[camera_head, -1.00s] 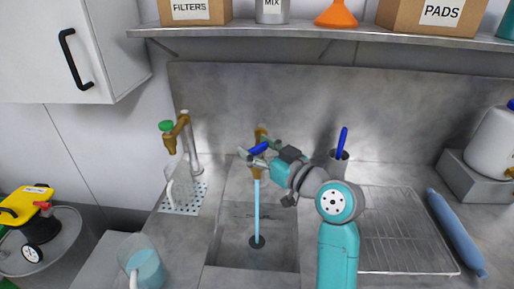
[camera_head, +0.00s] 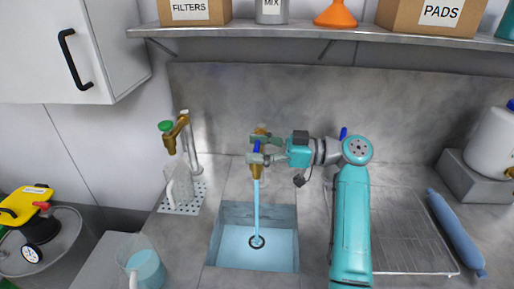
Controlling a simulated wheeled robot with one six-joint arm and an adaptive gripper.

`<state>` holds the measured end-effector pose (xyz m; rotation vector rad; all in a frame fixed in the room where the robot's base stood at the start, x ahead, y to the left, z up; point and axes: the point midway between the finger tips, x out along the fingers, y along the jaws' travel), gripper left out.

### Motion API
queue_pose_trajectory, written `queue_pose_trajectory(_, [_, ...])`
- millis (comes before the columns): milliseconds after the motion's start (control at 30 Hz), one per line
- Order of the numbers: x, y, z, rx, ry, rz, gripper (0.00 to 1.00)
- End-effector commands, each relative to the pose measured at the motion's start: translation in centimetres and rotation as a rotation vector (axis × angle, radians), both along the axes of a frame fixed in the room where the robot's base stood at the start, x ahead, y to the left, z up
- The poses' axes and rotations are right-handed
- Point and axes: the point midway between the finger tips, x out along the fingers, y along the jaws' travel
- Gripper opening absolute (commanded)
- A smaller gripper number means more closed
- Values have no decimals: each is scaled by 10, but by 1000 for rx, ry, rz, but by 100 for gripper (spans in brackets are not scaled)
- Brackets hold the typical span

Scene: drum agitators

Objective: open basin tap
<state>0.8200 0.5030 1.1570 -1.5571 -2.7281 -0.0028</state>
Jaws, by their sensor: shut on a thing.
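The basin tap (camera_head: 256,172) is brass, at the back of the sink basin (camera_head: 226,252). Its blue handle (camera_head: 256,147) now points along the spout's line. A blue stream of water (camera_head: 257,208) falls from the spout to the drain, and shallow bluish water shows in the basin. My gripper (camera_head: 258,149) reaches in from the right, with its fingers on either side of the blue handle, shut on it. The fingers hide part of the handle and tap body.
A second brass tap with a green handle (camera_head: 166,126) stands at left, above a clear jug (camera_head: 180,185). Another jug of blue liquid (camera_head: 143,268) stands at front left. A wire rack (camera_head: 410,235) and a blue roll (camera_head: 455,232) lie at right. A shelf (camera_head: 330,34) runs overhead.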

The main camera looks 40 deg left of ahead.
Motion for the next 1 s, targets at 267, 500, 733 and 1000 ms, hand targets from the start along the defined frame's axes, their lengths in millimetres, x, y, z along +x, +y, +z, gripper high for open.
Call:
queue_pose_trajectory(267, [0, 0, -2, -3, 2, 32, 31])
queue_pose_trajectory(500, [0, 0, -2, -4, 1, 33, 31])
queue_pose_trajectory(733, [0, 0, -2, -3, 2, 33, 92])
queue_pose_trajectory(1000, [0, 0, -1, -3, 1, 32, 92])
